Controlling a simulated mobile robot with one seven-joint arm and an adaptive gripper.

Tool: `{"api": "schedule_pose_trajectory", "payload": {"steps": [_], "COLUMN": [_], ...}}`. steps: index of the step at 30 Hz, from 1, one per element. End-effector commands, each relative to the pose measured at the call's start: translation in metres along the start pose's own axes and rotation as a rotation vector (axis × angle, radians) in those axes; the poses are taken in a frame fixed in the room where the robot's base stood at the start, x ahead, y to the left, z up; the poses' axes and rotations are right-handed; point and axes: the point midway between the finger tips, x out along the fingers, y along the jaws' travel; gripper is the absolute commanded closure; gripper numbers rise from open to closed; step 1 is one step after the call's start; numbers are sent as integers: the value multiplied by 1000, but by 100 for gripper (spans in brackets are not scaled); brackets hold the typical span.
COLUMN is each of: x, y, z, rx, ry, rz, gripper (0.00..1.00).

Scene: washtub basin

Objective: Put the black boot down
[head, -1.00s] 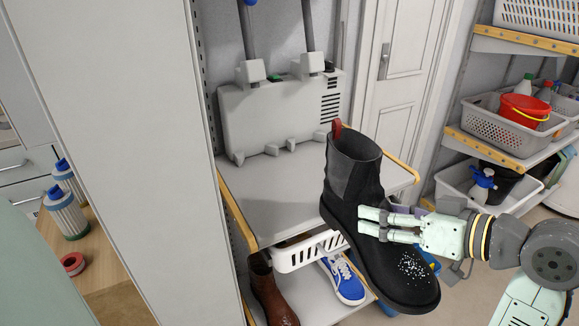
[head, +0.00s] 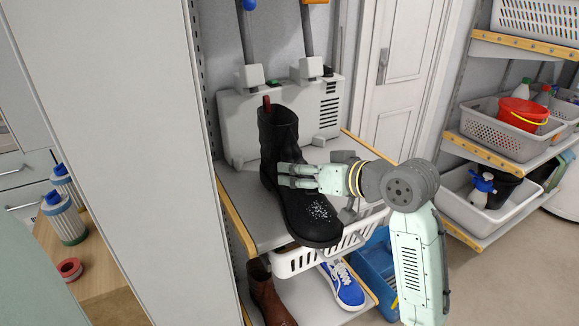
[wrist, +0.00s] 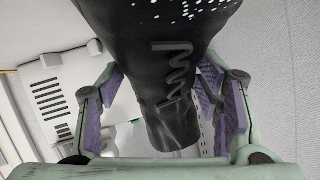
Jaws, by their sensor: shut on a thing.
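The black boot (head: 281,140) has a red pull tab and white specks on its toe. In the head view it is upright over the grey shelf (head: 243,205), toe pointing toward the lower right. My gripper (head: 285,175) is shut on the boot from the right, at its ankle. I cannot tell whether the sole touches the shelf; the toe reaches over the front edge. In the wrist view the boot (wrist: 150,50) fills the space between the purple finger pads.
A grey machine (head: 235,125) stands at the back of the shelf. A white basket (head: 290,264), a blue sneaker (head: 342,283) and a brown boot (head: 268,295) are below. A tall white panel (head: 110,130) borders the left. Bare shelf shows left of the boot.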

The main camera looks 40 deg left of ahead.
Motion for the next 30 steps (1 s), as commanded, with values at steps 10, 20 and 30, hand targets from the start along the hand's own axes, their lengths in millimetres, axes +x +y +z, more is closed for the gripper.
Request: {"api": "schedule_pose_trajectory", "payload": {"steps": [10, 20, 30], "x": [39, 39, 39], "y": [-2, -3, -2], "z": [-7, -7, -6], "rx": [-3, -2, -1], "ry": [3, 2, -1], "rz": [1, -1, 0], "gripper": [90, 90, 21]}}
